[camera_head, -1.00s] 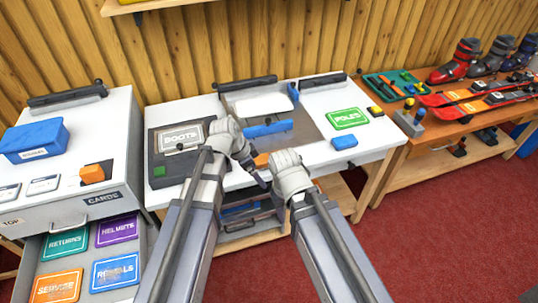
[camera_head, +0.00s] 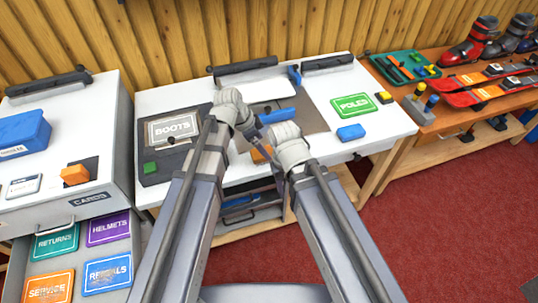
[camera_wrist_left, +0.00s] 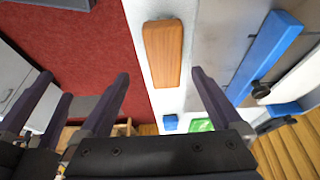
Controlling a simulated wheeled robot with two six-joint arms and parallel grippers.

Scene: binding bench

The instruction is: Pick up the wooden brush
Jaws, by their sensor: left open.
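A plain orange-brown wooden block, which I take for the wooden brush (camera_wrist_left: 163,55), lies near the front edge of the white bench top in the left wrist view. In the head view only part of the brush (camera_head: 259,154) shows between my two wrists. My left gripper (camera_head: 258,134) is above the bench; in its wrist view the open fingers (camera_wrist_left: 160,76) stand on either side of the brush's near end, with nothing held. My right gripper (camera_head: 274,163) is close beside it, its tips mostly hidden. Its fingers (camera_wrist_left: 55,88) appear apart in the wrist view.
A blue bar (camera_head: 276,116) lies behind the brush on a grey area. The BOOTS box (camera_head: 150,155) stands left, the green POLES card (camera_head: 352,105) and a blue block (camera_head: 351,132) right. An open drawer (camera_head: 137,262) with cards is at lower left. Red carpet lies in front.

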